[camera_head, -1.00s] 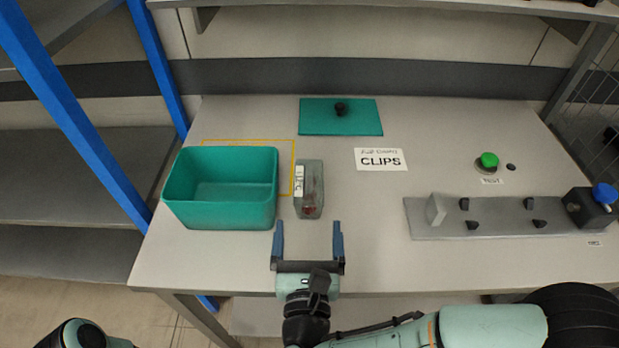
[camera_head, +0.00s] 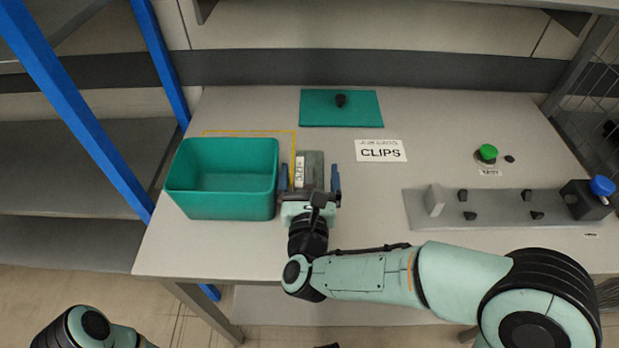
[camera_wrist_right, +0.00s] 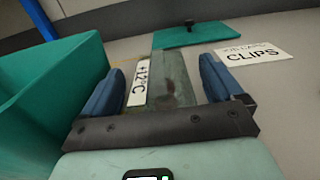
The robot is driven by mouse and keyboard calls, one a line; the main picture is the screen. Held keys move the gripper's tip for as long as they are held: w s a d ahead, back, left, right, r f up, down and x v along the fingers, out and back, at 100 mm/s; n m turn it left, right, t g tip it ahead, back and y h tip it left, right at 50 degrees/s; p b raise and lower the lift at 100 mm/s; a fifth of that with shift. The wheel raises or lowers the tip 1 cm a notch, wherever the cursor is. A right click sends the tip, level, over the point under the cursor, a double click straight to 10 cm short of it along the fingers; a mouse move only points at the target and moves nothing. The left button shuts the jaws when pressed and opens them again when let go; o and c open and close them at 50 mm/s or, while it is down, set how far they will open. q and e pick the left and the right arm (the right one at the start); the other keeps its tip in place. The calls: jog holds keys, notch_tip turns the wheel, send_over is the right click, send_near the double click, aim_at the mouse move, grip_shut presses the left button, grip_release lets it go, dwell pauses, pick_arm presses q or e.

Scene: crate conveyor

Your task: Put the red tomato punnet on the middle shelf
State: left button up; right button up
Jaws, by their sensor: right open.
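A small grey box-like pack (camera_head: 313,163) stands on the table just right of the green crate. In the right wrist view the pack (camera_wrist_right: 172,80) has a white label reading +12°C and a faint dark reddish patch. I cannot tell for certain that it is the red tomato punnet. My right gripper (camera_head: 310,179) is open, with one blue finger on each side of the pack and a gap at the right finger. The rack at the left has blue posts and grey shelves (camera_head: 85,165), stacked one above another. My left gripper is out of view.
The open green crate (camera_head: 222,207) stands close to my right gripper's left finger. A green lid (camera_head: 360,110), a CLIPS card (camera_head: 380,150), a green button (camera_head: 487,152) and a grey fixture plate (camera_head: 490,227) lie further off. The table's front middle is clear apart from my right arm.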

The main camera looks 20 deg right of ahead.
jog(key=c, duration=1.2)
